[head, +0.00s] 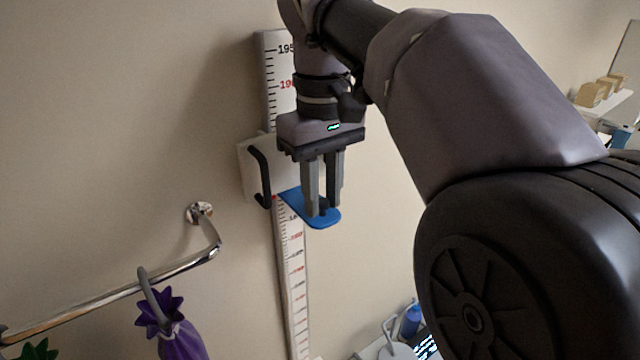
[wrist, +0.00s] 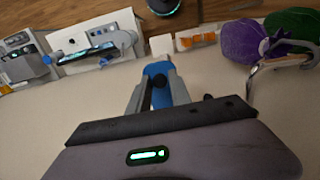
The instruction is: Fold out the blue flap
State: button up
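The blue flap (head: 324,220) sticks out from the white slider (head: 251,170) of a wall-mounted height scale (head: 291,270). In the head view it appears to lie roughly flat, out from the wall. My gripper (head: 322,210) points down at it, with the fingertips at its upper face. The fingers stand a narrow gap apart, and something small and dark shows between the tips. I cannot tell whether they grip it. In the wrist view the flap (wrist: 181,91) shows behind and beside the fingers (wrist: 159,84), which partly hide it.
A black curved handle (head: 259,175) sits on the slider, left of my gripper. A chrome rail (head: 110,295) with a hanging purple item (head: 178,340) is at the lower left. Shelves with small items (head: 603,92) stand at the far right. The wall between rail and scale is bare.

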aim_at(321, 200)
jog(key=shift+o, duration=1.1)
notch_tip(321, 200, up, 6)
jog(key=shift+w+r, duration=0.1)
jog(key=shift+r, duration=0.65)
